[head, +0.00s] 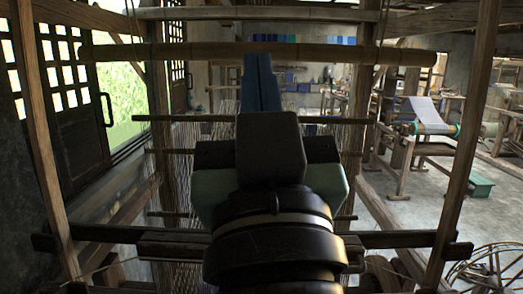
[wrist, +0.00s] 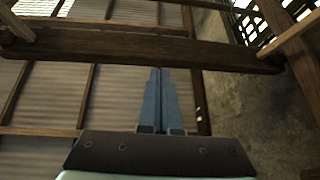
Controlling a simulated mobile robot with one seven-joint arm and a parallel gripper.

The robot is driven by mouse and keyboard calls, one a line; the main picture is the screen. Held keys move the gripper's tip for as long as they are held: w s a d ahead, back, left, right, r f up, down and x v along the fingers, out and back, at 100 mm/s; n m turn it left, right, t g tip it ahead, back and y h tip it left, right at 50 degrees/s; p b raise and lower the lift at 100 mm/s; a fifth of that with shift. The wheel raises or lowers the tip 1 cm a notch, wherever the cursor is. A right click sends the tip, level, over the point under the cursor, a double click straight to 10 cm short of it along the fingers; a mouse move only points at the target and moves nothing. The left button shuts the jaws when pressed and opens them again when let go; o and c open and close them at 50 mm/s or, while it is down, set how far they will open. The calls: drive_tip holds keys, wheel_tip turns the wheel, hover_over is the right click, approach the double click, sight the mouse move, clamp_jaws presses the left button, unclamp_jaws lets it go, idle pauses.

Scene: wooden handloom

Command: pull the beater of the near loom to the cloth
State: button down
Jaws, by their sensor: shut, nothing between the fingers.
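The near loom's beater shows in the head view as a dark wooden crossbar (head: 400,240) low in the picture, slung between two slanting uprights. In the wrist view a dark beam (wrist: 100,45), which looks like the same beater, crosses the upper part. My gripper (head: 262,60) is shut and empty, its blue fingers together, and my arm covers the beater's middle in the head view. In the wrist view the fingertips (wrist: 160,70) meet the beam's lower edge; I cannot tell if they touch. Pale warp threads (head: 180,185) stand beyond. I cannot make out the cloth.
A round wooden beam (head: 200,51) crosses the loom high up, behind my fingertips. Thin rods (head: 165,118) cross the warp. Another loom (head: 405,135) stands at right with a green box (head: 481,187) on the floor. Dark lattice doors (head: 65,90) are at left.

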drive_tip(key=d+r+m+t+h, duration=0.2)
drive_tip(key=d+r, duration=0.1)
drive_tip(key=r, duration=0.1)
drive_tip(key=w+f+m+g+y+p, duration=0.1)
drive_tip(key=w+f+m+g, duration=0.25)
drive_tip(key=f, duration=0.95)
drive_tip(key=w+f+m+g+p, duration=0.15)
drive_tip(key=w+f+m, duration=0.35)
drive_tip(key=f, duration=0.7)
drive_tip(key=s+f+m+g, duration=0.1)
drive_tip(key=s+f+m, duration=0.1)
drive_tip(key=f, duration=0.6)
drive_tip(key=s+d+f+m+g, duration=0.1)
drive_tip(key=f+m, duration=0.3)
drive_tip(key=f, duration=0.4)
drive_tip(key=s+d+f+m+g+h, duration=0.1)
drive_tip(key=s+f+m+g, duration=0.1)
drive_tip(key=f, duration=0.6)
drive_tip(key=shift+s+d+m, duration=0.1)
drive_tip(key=shift+s+m, duration=0.25)
drive_tip(key=shift+m, duration=0.2)
drive_tip(key=w, duration=0.9)
drive_tip(key=w+f, duration=0.1)
drive_tip(key=w, duration=0.4)
drive_tip(key=shift+p, duration=0.3)
